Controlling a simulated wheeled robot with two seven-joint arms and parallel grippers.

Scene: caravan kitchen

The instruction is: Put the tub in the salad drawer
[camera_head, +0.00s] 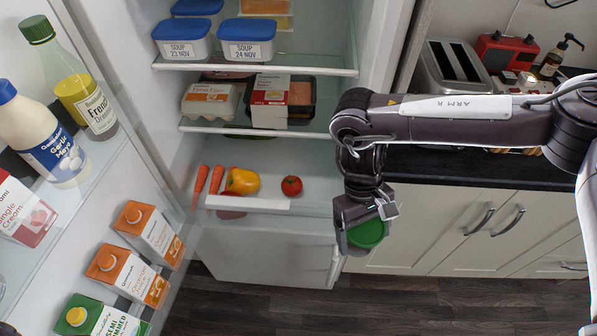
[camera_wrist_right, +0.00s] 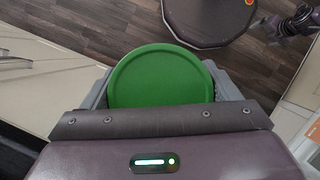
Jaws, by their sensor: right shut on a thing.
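The tub shows its round green lid (camera_head: 366,234) in the head view, to the right of the fridge opening. My right gripper (camera_head: 362,222) is shut on it and holds it above the floor. In the right wrist view the green lid (camera_wrist_right: 162,76) fills the space between the jaws, and the tub's sides are hidden. The salad drawer (camera_head: 250,201) is low in the open fridge. It holds carrots (camera_head: 208,180), a yellow pepper (camera_head: 242,181) and a tomato (camera_head: 292,186). The tub is to the right of the drawer, apart from it.
The open fridge door at left carries bottles (camera_head: 72,85) and cartons (camera_head: 150,235). Shelves above the drawer hold an egg box (camera_head: 209,101), packets and blue-lidded soup tubs (camera_head: 246,40). A counter with a toaster (camera_head: 452,70) stands at right over cream cupboards (camera_head: 425,220).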

